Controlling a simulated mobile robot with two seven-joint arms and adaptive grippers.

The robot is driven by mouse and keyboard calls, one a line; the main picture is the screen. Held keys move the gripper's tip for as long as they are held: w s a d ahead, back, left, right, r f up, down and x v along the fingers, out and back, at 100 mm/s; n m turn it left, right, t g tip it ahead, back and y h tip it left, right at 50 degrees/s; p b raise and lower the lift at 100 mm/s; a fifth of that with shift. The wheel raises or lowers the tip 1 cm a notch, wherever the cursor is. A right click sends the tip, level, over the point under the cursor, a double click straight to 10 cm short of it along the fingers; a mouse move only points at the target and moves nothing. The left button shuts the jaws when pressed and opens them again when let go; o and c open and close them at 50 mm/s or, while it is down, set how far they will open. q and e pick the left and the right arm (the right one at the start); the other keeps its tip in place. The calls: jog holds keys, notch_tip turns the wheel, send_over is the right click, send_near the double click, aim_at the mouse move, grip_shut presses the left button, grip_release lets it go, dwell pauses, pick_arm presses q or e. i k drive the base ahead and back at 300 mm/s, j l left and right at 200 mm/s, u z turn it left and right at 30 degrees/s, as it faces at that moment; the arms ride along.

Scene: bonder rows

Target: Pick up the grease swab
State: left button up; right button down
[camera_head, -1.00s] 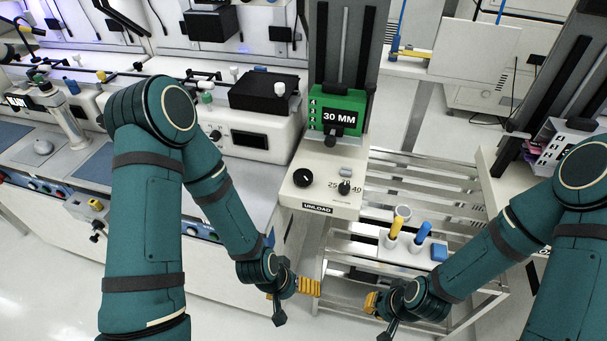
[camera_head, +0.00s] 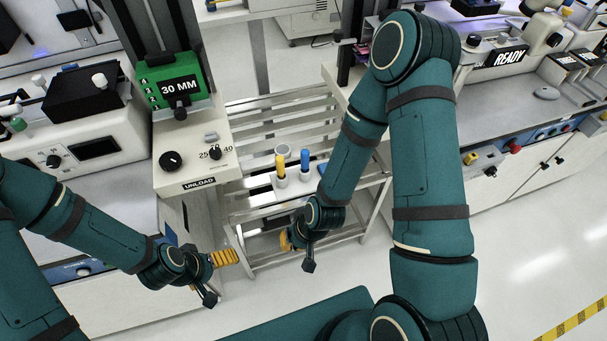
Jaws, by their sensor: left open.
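A yellow-handled stick (camera_head: 281,166) and a blue-handled stick (camera_head: 304,160) stand upright in white holders on the slatted rack, right of the UNLOAD machine. I cannot tell which of them is the grease swab. A small blue block (camera_head: 321,169) sits at the right end of the holders. My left gripper (camera_head: 226,257), with yellow ribbed fingers, is open in front of the rack, below and left of the sticks. My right gripper (camera_head: 287,240) is below the sticks in the picture, apart from them; its fingers are partly hidden by its own wrist.
The metal rack (camera_head: 275,120) has open slats behind the holders. The machine with the green 30 MM display (camera_head: 177,88) stands to its left, with a knob panel (camera_head: 190,155) jutting forward. A bench (camera_head: 500,180) runs along the right.

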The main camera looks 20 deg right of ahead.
aim_at(279, 162)
jog(key=l+z, duration=0.35)
jog(key=i+l+z, duration=0.1)
jog(key=z, duration=0.3)
jog(key=i+l+z, duration=0.1)
jog(key=z, duration=0.25)
